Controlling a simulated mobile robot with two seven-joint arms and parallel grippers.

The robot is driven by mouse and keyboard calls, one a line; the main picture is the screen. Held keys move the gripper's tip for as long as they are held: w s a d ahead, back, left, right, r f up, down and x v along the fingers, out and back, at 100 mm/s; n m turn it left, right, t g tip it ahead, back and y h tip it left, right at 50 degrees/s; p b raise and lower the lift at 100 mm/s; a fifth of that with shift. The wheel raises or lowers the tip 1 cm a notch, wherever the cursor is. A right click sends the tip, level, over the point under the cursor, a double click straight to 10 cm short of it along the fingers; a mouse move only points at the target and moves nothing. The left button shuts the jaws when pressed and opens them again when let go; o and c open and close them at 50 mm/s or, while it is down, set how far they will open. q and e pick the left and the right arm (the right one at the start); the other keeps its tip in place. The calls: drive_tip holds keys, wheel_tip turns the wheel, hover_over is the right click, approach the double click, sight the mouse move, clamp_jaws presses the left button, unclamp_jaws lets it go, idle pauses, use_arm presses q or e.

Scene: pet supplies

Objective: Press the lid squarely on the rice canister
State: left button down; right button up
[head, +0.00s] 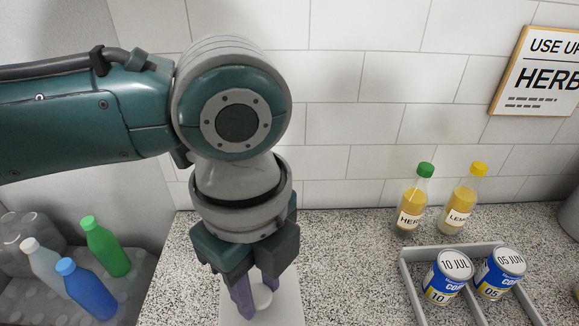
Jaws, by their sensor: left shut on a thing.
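My right gripper is not in view.
A grey divided tray (413,284) holds two blue-labelled cans (447,279) (499,275). Behind it stand a green-capped bottle (412,207) and a yellow-capped bottle (461,205). Several bottles, one of them green (106,250), stand at lower left. The counter (345,260) between is clear.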

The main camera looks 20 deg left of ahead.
sight(260, 313)
use_arm(q)
drive_tip(key=shift+a, duration=0.15)
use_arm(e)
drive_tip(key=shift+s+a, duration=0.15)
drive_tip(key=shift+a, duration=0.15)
use_arm(q)
drive_tip(key=shift+r+p, duration=0.15)
drive_tip(key=shift+p, duration=0.35)
drive_tip(key=shift+f+b, duration=2.35)
drive_tip(key=shift+f, duration=1)
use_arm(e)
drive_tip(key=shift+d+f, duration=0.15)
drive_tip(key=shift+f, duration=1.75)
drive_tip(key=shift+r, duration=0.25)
use_arm(q)
drive_tip(key=shift+f+p, duration=0.15)
drive_tip(key=shift+p, duration=0.2)
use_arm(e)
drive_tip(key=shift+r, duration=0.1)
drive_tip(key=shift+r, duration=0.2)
use_arm(q)
drive_tip(key=shift+c, duration=2.4)
unclamp_jaws()
drive_tip(key=shift+o, duration=0.3)
